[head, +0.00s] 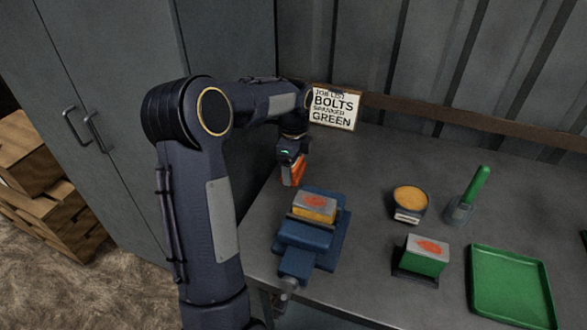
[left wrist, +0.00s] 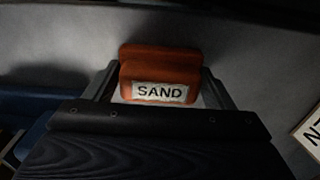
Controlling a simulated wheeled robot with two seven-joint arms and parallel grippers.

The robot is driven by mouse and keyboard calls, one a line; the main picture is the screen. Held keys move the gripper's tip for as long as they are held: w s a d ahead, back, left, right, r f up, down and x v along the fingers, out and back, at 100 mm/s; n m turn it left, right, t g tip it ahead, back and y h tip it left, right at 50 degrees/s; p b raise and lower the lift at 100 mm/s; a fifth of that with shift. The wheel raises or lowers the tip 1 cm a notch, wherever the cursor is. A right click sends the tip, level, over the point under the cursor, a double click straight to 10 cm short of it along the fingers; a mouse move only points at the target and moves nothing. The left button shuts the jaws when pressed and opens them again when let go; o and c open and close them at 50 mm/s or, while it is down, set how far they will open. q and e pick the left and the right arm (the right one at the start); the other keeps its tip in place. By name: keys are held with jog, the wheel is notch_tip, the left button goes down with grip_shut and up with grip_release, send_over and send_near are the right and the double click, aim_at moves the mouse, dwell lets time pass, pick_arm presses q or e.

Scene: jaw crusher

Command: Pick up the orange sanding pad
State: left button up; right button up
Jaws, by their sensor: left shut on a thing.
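The orange sanding pad (left wrist: 160,65) shows in the left wrist view with a white label reading SAND, between the two fingers of my left gripper (left wrist: 160,88). The left gripper is shut on it. In the head view my left gripper (head: 292,165) points down, with the orange pad (head: 292,172) at its fingers, behind the blue vise. I cannot tell whether the pad touches the bench. My right gripper is not in view.
A blue vise (head: 307,237) holds a yellow block with a rusty top (head: 315,207). A job list sign (head: 333,107) is behind.

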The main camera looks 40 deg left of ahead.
pick_arm(q)
jog(key=shift+r, duration=0.15)
jog(key=shift+r, duration=0.25)
notch_tip(320, 180, up, 2)
jog(key=shift+r, duration=0.1)
jog(key=s+d+r, duration=0.3)
jog(key=s+r, duration=0.7)
jog(key=s, duration=0.3)
jog(key=shift+s+d+b, duration=0.3)
jog(key=shift+d, duration=0.05)
